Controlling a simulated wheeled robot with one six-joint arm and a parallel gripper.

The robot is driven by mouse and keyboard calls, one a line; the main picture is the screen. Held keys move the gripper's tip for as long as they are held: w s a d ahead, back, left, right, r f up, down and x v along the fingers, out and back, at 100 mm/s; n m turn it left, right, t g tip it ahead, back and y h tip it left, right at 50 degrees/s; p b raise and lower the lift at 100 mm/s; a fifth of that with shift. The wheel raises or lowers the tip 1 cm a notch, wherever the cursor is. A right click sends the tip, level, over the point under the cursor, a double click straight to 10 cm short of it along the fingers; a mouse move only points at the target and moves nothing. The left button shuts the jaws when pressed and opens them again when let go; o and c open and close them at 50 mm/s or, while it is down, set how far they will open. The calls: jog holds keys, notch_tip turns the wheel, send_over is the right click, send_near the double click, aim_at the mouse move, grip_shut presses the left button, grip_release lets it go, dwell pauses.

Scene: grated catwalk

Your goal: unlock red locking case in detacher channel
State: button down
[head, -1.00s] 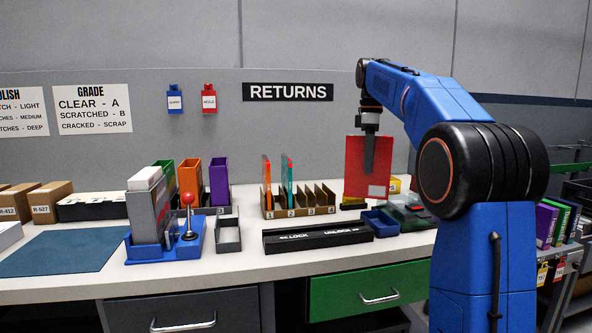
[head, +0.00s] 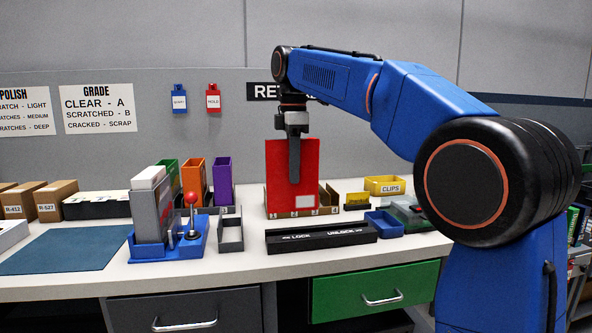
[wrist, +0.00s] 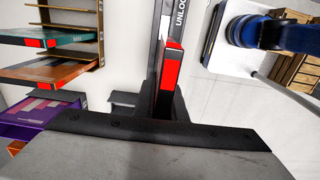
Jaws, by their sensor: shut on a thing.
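The red locking case (head: 308,165) hangs upright from my gripper (head: 294,160), its broad face toward the head camera and a pale label near its lower right corner. My gripper is shut on it. In the wrist view the case (wrist: 171,65) shows edge-on. The black detacher channel (head: 320,237), marked LOCK at left and UNLOCK at right, lies on the counter. In the head view the case is above and appears behind the channel, apart from it. The wrist view shows the channel (wrist: 181,22) beyond the case, with part of the UNLOCK lettering visible.
Behind the case, a slotted cardboard rack (head: 328,196) is mostly hidden. A small grey tray (head: 231,236) and a blue base with a red-knobbed lever (head: 191,222) stand left of the channel. A blue bin (head: 384,224) and yellow CLIPS bin (head: 384,186) stand right.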

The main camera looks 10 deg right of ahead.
aim_at(293, 211)
jog(key=shift+f, duration=4.25)
jog(key=shift+d, duration=7.55)
notch_tip(293, 211, up, 8)
jog(key=shift+r, duration=0.25)
